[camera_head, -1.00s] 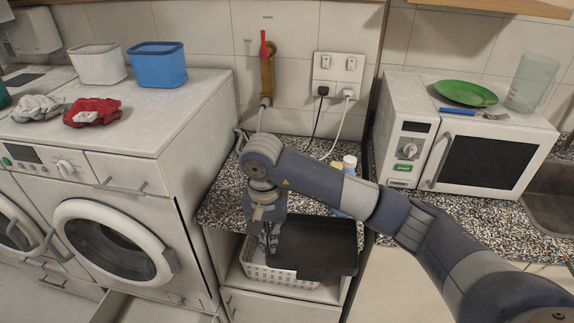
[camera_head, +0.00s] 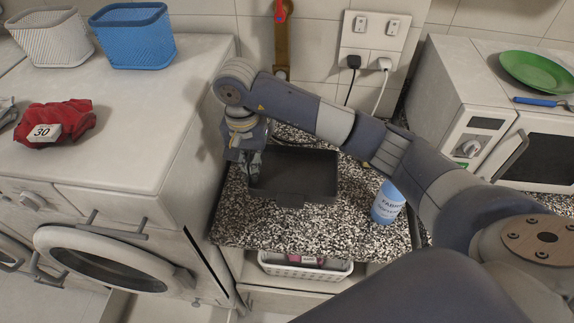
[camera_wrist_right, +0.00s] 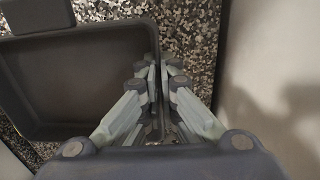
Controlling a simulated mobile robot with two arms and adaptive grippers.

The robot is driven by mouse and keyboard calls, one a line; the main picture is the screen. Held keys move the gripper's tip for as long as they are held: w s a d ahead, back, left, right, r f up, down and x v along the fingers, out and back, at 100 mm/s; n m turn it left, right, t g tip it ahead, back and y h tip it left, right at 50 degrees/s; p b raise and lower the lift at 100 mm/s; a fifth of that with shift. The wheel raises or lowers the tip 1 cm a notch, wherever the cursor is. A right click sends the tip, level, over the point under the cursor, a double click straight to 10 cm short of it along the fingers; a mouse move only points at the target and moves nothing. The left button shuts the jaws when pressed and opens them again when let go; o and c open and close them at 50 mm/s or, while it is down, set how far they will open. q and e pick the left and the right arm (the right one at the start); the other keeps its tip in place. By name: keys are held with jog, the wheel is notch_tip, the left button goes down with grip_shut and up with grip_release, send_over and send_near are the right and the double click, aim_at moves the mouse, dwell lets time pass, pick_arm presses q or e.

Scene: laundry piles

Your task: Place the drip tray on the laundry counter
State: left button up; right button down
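The drip tray (camera_head: 292,172) is a dark, shallow rectangular tray, level over the back part of the speckled laundry counter (camera_head: 285,225). I cannot tell whether its whole underside touches the counter. My right gripper (camera_head: 252,172) is at the tray's left edge. In the right wrist view, the fingers (camera_wrist_right: 160,85) are close together with the rim of the tray (camera_wrist_right: 75,45) between them, one finger inside and one outside. The speckled counter (camera_wrist_right: 195,30) shows beyond the rim. My left gripper is not in view.
A blue-and-white bottle (camera_head: 388,203) stands on the counter right of the tray. A washing machine (camera_head: 110,180) borders the left and a microwave (camera_head: 470,110) the right. A white basket (camera_head: 305,267) sits on the shelf below. The counter's front strip is clear.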

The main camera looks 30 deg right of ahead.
jog(key=f, duration=0.1)
jog(key=f+p, duration=0.1)
jog(key=f, duration=0.2)
jog(key=shift+s+f, duration=0.1)
jog(key=shift+s, duration=0.25)
jog(key=shift+w+f, duration=0.1)
jog(key=shift+f, duration=0.25)
jog(key=shift+f+p, duration=0.35)
notch_tip(320, 180, down, 3)
jog(key=shift+p, duration=0.5)
jog(key=shift+w+f, duration=0.1)
jog(key=shift+f+b, duration=0.2)
jog(key=shift+b, duration=0.1)
jog(key=c, duration=1.8)
grip_release()
jog(key=shift+r, duration=0.1)
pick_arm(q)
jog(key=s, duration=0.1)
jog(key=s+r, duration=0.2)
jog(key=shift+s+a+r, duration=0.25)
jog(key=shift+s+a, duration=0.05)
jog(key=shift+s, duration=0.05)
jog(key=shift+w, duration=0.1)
